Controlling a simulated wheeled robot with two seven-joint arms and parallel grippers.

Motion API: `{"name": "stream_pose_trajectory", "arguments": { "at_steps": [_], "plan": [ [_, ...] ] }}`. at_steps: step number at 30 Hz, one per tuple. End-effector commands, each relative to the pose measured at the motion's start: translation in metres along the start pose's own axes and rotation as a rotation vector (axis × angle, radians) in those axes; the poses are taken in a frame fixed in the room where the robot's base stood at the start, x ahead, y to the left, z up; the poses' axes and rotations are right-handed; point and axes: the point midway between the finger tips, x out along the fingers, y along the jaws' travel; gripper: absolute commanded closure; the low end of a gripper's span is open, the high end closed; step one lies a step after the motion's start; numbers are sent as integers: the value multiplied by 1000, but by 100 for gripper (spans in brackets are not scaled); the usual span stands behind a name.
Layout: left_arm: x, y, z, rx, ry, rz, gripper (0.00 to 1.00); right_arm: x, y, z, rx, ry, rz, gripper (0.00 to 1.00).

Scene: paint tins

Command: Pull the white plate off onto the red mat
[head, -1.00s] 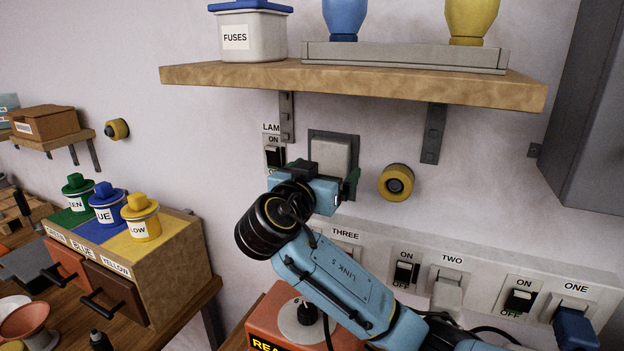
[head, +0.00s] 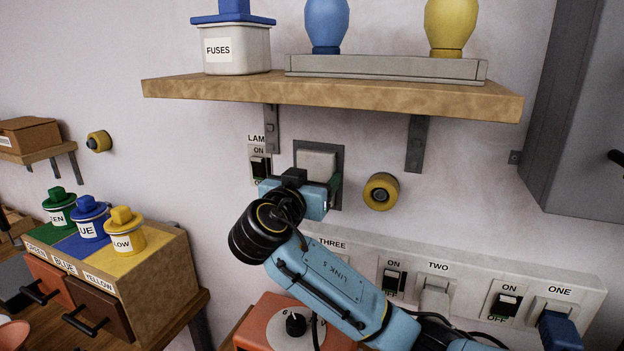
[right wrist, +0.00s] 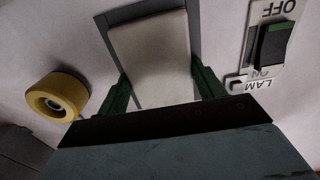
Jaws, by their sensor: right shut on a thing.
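The white plate (head: 317,162) sits against a grey frame on the wall under the shelf, left of the yellow round knob. My right gripper (head: 316,182) reaches up to its lower part and covers some of it. In the right wrist view the white plate (right wrist: 152,55) lies between the two green fingers of my right gripper (right wrist: 161,78), which is shut on its side edges. The grey frame (right wrist: 195,15) shows around the plate; I cannot tell whether the plate has come away from it. The red mat is not in view. My left gripper is not in view.
A wooden shelf (head: 340,93) with a FUSES tin (head: 240,52) juts out above. A LAMP switch (head: 259,165) and a yellow round knob (head: 381,191) flank the plate. A socket strip (head: 450,270) runs below right. A red box (head: 270,322) stands below the arm.

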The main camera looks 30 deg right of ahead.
Motion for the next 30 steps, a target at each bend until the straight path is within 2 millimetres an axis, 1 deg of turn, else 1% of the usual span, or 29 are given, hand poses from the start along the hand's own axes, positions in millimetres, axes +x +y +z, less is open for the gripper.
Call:
{"name": "stream_pose_trajectory", "arguments": {
  "at_steps": [1,3,8,24,30],
  "plan": [
    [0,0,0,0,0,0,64,0,0,0,0,0,0,52],
    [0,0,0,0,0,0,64,0,0,0,0,0,0,59],
    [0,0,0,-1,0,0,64,-2,0,0,0,0,0,60],
    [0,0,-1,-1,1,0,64,-22,0,0,0,0,-1,60],
    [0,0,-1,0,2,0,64,-24,0,0,0,0,0,60]
  ]
}}
